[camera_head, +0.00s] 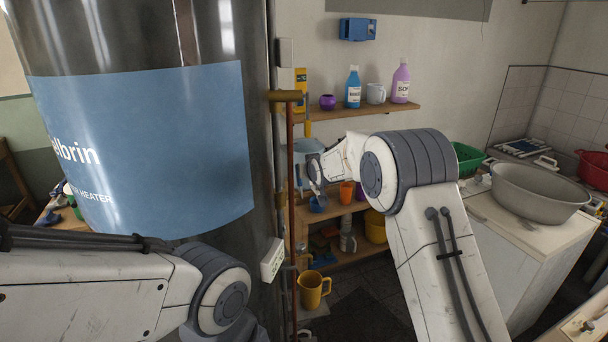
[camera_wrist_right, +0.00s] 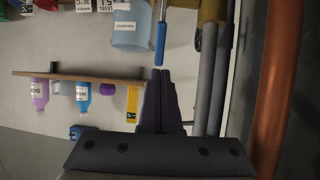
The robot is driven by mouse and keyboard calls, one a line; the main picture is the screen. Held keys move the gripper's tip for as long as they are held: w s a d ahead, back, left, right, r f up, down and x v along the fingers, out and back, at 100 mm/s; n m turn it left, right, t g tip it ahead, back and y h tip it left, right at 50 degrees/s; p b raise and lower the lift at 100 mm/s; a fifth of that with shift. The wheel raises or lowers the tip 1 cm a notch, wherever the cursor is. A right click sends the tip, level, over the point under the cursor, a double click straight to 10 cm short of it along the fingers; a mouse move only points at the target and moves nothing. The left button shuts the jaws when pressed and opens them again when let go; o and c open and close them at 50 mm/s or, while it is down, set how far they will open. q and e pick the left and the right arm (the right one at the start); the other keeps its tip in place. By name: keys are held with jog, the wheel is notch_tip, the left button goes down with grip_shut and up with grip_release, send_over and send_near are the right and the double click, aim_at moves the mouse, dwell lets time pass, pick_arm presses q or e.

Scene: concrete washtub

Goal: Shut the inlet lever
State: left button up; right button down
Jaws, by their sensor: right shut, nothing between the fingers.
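My right gripper (camera_wrist_right: 161,76) is shut and empty, its dark fingers together in the right wrist view. Just beyond its tips is a slim blue-handled bar (camera_wrist_right: 161,38) with a grey end, which may be the inlet lever; I cannot tell for sure. A small gap shows between the tips and the bar. In the head view the right forearm reaches towards the pipes beside the tank, and the gripper (camera_head: 315,184) is small and partly hidden there. The large heater tank (camera_head: 150,140) with a blue label fills the left. My left gripper is out of view.
A copper pipe (camera_wrist_right: 283,95) and grey pipes (camera_wrist_right: 208,80) run close beside the right gripper; the copper pipe (camera_head: 291,190) stands by the tank. A shelf (camera_head: 365,113) holds bottles and cups behind. A grey basin (camera_head: 540,190) sits at the right.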

jog(key=s+f+t+y+b, duration=0.1)
jog(key=s+f+t+b, duration=0.4)
jog(key=b, duration=0.7)
jog(key=t+b, duration=0.2)
jog(key=t, duration=0.1)
send_over(302, 196)
jog(key=shift+w+f, duration=0.1)
jog(key=shift+f, duration=0.15)
jog(key=shift+d, duration=0.15)
